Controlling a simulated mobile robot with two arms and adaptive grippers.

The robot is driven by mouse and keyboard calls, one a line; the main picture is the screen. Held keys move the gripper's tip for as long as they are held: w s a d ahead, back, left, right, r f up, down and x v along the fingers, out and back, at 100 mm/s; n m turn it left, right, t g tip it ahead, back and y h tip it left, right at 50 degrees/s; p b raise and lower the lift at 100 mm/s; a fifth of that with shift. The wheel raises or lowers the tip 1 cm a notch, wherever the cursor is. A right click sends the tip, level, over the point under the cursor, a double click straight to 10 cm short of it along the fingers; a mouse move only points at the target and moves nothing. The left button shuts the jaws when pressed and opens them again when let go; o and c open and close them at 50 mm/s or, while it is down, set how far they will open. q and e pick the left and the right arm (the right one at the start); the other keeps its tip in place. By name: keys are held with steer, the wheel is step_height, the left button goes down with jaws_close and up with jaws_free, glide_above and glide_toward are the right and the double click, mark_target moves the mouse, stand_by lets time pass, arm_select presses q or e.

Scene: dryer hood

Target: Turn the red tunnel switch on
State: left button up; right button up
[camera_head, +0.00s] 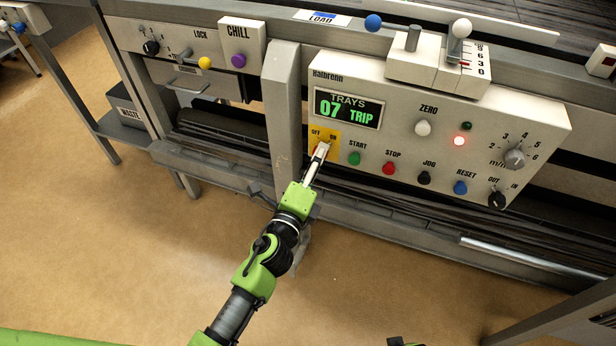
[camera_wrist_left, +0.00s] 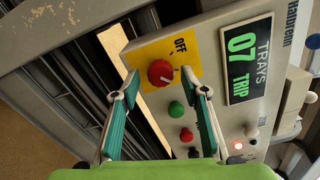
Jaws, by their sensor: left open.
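The red tunnel switch is a round red knob (camera_wrist_left: 160,73) on a yellow plate (camera_head: 331,135) at the left of the control panel. The plate is marked OFF and ON in the head view; only OFF shows clearly in the left wrist view. A pale mark shows on the knob, but I cannot tell which label it points to. My left gripper (camera_head: 321,149) is at the plate and mostly covers the knob in the head view. In the left wrist view its open fingers (camera_wrist_left: 161,84) stand either side of the knob, with gaps showing.
The panel display (camera_head: 347,108) reads TRAYS 07 TRIP. A green START button (camera_head: 354,158) and red STOP button (camera_head: 389,168) sit close right of the switch. A red lamp (camera_head: 459,141) is lit. A metal post (camera_head: 283,115) stands left of the panel.

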arm_select(q)
steer(key=v, duration=1)
steer(key=shift+s, duration=0.4)
steer(key=shift+a, duration=0.15)
